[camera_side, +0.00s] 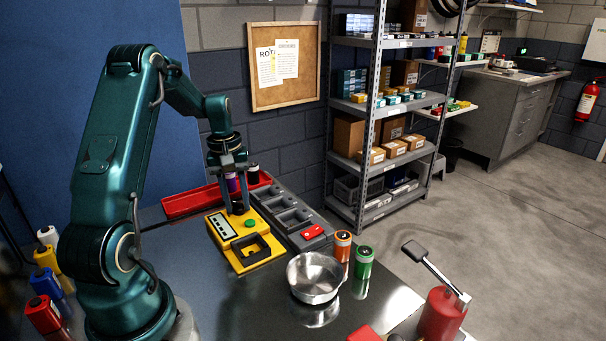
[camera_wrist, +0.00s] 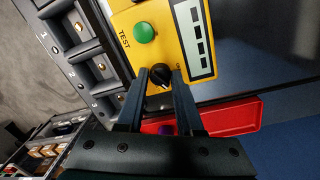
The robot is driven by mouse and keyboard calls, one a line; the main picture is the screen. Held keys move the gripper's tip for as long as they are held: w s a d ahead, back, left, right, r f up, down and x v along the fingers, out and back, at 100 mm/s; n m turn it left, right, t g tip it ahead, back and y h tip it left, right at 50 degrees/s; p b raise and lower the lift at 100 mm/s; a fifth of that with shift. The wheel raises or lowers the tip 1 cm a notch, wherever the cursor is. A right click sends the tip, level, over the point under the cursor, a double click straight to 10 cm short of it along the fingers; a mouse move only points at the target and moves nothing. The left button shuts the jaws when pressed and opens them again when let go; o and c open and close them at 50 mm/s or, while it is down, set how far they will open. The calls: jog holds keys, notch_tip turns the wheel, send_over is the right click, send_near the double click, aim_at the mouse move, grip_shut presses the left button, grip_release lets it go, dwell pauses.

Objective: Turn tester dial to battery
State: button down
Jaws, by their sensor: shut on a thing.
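The yellow tester (camera_side: 240,240) lies flat on the dark bench, with a green button, a light display panel and a black square frame on it. In the wrist view the tester (camera_wrist: 170,15) shows its green button (camera_wrist: 144,32) beside the word TEST and its display (camera_wrist: 193,38). The black dial (camera_wrist: 160,75) sits between the two fingertips of my gripper (camera_wrist: 161,76), which is shut on it. The dial's pointer and markings are too small to read.
A grey slotted holder (camera_side: 292,218) with a red piece (camera_side: 312,232) stands right of the tester. A red tray (camera_side: 190,203) lies behind. A metal bowl (camera_side: 314,278), an orange battery (camera_side: 342,246) and a green battery (camera_side: 364,262) stand at front right.

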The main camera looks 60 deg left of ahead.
aim_at(236, 202)
jog(key=m, duration=0.6)
jog(key=shift+s+a+m, duration=0.1)
jog(key=shift+m, duration=0.2)
jog(key=m, duration=0.5)
jog(key=shift+m+g, duration=0.3)
jog(key=shift+g, duration=0.1)
jog(key=shift+a, duration=0.1)
jog(key=c, duration=0.6)
grip_release()
jog(key=shift+r, duration=0.1)
jog(key=shift+a+r, duration=0.1)
jog(key=shift+r, duration=2.35)
